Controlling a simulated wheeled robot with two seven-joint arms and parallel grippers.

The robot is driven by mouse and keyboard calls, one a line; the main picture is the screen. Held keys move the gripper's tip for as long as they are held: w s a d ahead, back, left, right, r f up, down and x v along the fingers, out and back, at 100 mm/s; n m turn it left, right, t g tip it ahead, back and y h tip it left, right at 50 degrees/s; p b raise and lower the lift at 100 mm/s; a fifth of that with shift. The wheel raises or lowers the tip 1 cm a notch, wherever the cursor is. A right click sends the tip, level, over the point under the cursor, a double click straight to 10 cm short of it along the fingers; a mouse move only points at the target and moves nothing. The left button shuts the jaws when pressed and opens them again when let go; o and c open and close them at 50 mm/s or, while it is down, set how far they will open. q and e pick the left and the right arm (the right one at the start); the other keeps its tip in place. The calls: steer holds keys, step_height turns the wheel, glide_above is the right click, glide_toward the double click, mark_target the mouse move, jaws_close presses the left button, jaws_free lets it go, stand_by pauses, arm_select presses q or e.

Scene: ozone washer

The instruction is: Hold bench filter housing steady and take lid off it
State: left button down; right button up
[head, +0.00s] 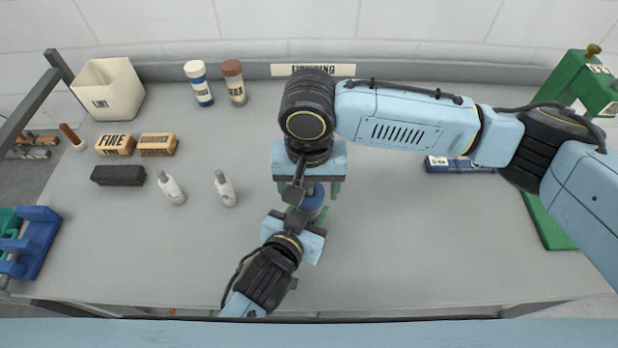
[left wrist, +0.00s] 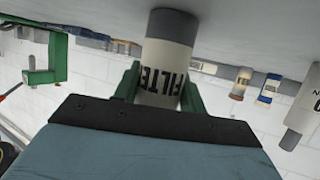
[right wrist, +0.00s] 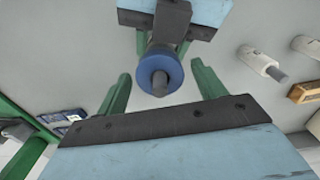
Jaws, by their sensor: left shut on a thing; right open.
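The filter housing (left wrist: 168,45) is a pale cylinder with FILTER printed on it and a grey band at its bench end. It stands on the bench. Its blue lid with a grey knob (right wrist: 160,72) faces my right wrist camera; the lid also shows in the head view (head: 313,202), partly hidden by my arms. My left gripper (left wrist: 158,90) is shut on the housing body from the bench's front side. My right gripper (right wrist: 161,78) is above the lid, pointing down. Its green fingers are open, one on either side of the lid, with gaps to it.
On the left stand two white bottles (head: 226,190), a dark block (head: 118,175), a FINE block (head: 115,145), a brown-topped jar (head: 234,82) and a white bin (head: 107,90). A blue box (head: 455,165) and green stand (head: 545,215) are right. The bench's front right is clear.

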steer(key=c, duration=1)
steer(key=shift+n, duration=1.7)
steer(key=shift+c, duration=0.2)
steer(key=o, duration=1.1)
steer(key=shift+r, duration=2.35)
steer(key=shift+c, duration=0.3)
steer(key=shift+r+n, duration=0.5)
steer(key=shift+r, duration=1.05)
steer(key=shift+f, duration=3.9)
